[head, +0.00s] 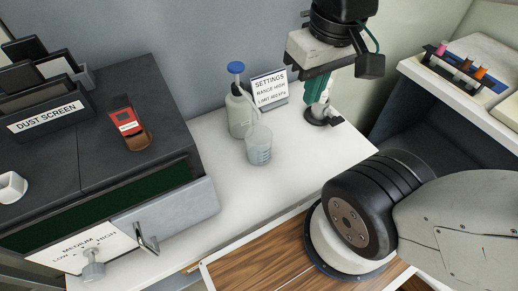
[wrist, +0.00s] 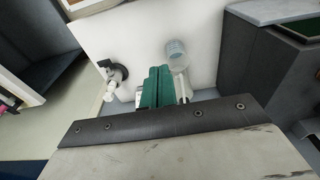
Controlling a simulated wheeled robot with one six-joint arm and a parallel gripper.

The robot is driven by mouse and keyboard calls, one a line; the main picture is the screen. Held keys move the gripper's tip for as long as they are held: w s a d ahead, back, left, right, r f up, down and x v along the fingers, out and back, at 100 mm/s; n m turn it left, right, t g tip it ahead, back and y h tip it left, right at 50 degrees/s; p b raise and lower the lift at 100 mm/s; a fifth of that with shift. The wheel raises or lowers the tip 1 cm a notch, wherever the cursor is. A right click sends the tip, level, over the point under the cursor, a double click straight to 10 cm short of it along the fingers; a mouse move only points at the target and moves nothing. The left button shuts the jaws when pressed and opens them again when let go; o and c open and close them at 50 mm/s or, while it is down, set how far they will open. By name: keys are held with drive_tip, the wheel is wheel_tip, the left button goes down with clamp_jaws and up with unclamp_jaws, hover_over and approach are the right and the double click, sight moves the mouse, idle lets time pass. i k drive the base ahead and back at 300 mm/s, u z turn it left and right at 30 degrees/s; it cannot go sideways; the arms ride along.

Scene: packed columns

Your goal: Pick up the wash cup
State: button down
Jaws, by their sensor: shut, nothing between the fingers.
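The wash cup (head: 258,150) looks like the clear, bluish graduated cup standing upright on the white counter, in front of a pump bottle. In the wrist view the cup (wrist: 175,51) shows just beyond and to the right of the fingertips. My gripper (head: 316,98) has green fingers, shut and empty, pointing down at the right of the cup and apart from it. In the wrist view the gripper (wrist: 157,72) shows its two fingers together.
A pump bottle with a blue top (head: 239,110) stands right behind the cup. A settings sign (head: 270,89) is at the back. A small fixture (head: 321,115) stands below my gripper. A dark cabinet with an open drawer (head: 165,205) is at left. The counter's front is clear.

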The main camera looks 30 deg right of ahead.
sight(258, 138)
drive_tip(key=z, duration=0.05)
drive_tip(key=k, duration=0.5)
drive_tip(key=z, duration=2.15)
drive_tip(key=k, duration=1.6)
drive_tip(key=u, duration=1.95)
drive_tip(key=i, duration=1)
